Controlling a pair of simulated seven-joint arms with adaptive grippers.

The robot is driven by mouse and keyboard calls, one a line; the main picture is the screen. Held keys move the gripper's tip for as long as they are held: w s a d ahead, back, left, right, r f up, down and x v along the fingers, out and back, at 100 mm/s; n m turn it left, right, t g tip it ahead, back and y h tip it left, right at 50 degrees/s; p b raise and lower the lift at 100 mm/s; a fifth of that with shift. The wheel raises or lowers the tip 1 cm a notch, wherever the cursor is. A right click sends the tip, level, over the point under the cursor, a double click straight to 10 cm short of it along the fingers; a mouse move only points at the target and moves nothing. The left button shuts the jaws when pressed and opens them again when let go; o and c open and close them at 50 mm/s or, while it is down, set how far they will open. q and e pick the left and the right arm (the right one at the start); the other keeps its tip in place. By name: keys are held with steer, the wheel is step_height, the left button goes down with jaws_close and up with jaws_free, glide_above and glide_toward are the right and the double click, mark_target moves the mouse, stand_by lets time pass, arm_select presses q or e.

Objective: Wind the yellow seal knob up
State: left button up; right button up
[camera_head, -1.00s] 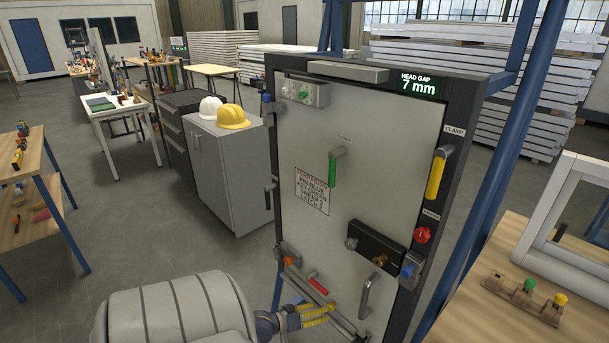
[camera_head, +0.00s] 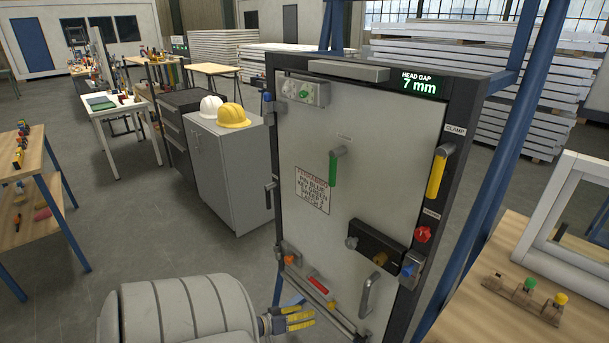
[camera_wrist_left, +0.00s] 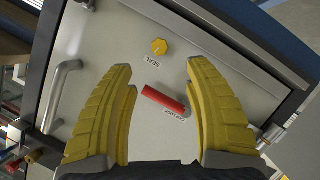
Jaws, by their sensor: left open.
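The yellow seal knob (camera_wrist_left: 159,46) is a small round knob on the pale door panel, beside its SEAL label, in the left wrist view. My left gripper (camera_head: 308,318) is at the bottom of the head view, near the door's lower edge. Its two yellow fingers are spread and empty in the left wrist view (camera_wrist_left: 161,78). The knob appears ahead of the fingertips, near the middle of the gap between them, with no visible contact. My right gripper is in neither view.
A red lever (camera_wrist_left: 165,101) lies close to the knob and shows between the fingers. A grey pull handle (camera_head: 370,294) sticks out nearby. The upright door panel (camera_head: 270,190) also carries a green handle (camera_head: 333,168). The display (camera_head: 419,85) reads 7 mm.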

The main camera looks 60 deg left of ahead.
mark_target(329, 306)
arm_select(q)
steer(key=s+d+r+m+y, duration=0.1)
steer(key=s+d+r+y, duration=0.2)
steer(key=s+r+y, duration=0.15)
steer(key=w+f+m, duration=0.1)
steer(key=w+f, duration=0.1)
steer(key=w, duration=0.3)
steer(key=w+a+f+m+h, duration=0.1)
steer(key=w+f, duration=0.2)
steer(key=w, duration=0.2)
steer(key=w+a+f+m, duration=0.1)
steer(key=w+f, duration=0.1)
steer(key=w, duration=0.3)
steer(key=shift+w+a+f+m+g, duration=0.2)
steer(key=shift+w+f+m+g, duration=0.15)
steer(key=shift+w+m+g, duration=0.05)
stand_by(0.5)
jaws_close()
